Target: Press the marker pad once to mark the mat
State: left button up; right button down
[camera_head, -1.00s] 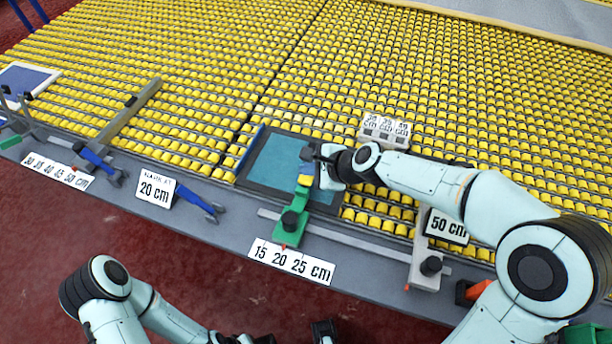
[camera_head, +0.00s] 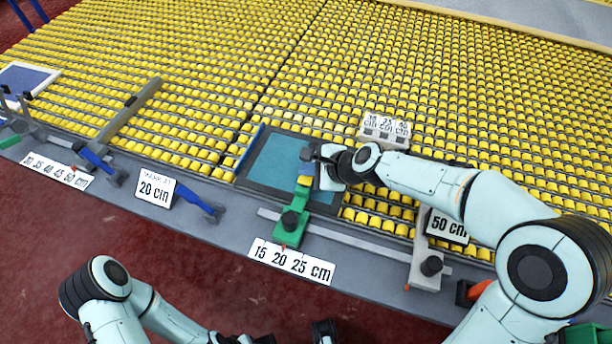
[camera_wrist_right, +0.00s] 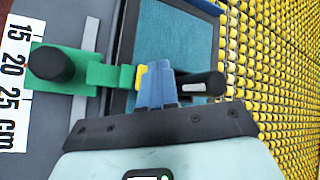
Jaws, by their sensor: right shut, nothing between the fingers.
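The teal mat (camera_head: 262,165) with a dark border lies at the front edge of the roller table. A green slider (camera_head: 291,228) with a black knob reaches over the mat's near side, and its yellow marker pad (camera_head: 304,180) is at its far end. My right gripper (camera_head: 308,155) is shut and empty, just beyond the yellow pad and over the mat. In the right wrist view its blue-grey fingers (camera_wrist_right: 156,84) are together, right beside the yellow pad (camera_wrist_right: 139,77); I cannot tell whether they touch it. My left arm is at the bottom; its fingers are not clear.
A "15 20 25 cm" scale (camera_head: 290,262) lies before the slider. A "20 cm" sign (camera_head: 155,190) stands left, near a blue lever (camera_head: 197,199). A "50 cm" sign (camera_head: 447,227) is under my right arm. A white block with numbers (camera_head: 384,130) sits behind. Yellow rollers beyond are mostly clear.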

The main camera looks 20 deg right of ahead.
pick_arm(q)
jog(key=shift+f, duration=0.25)
pick_arm(e)
jog(key=shift+f, duration=0.3)
pick_arm(q)
jog(key=shift+s+f+b, duration=0.2)
jog(key=shift+f+b, duration=0.45)
jog(key=shift+b, duration=0.15)
pick_arm(e)
jog(key=shift+f, duration=0.8)
pick_arm(q)
jog(key=shift+r, duration=0.1)
pick_arm(e)
jog(key=shift+r, duration=0.1)
pick_arm(q)
jog(key=shift+w+r+p, duration=0.15)
jog(key=shift+r+p, duration=0.4)
jog(key=shift+p, duration=0.05)
jog(key=shift+w+r+p, duration=0.15)
jog(key=shift+r+p, duration=0.4)
jog(key=shift+p, duration=0.05)
pick_arm(e)
jog(key=shift+r, duration=1.1)
pick_arm(q)
jog(key=shift+r, duration=0.1)
pick_arm(e)
jog(key=shift+r, duration=0.1)
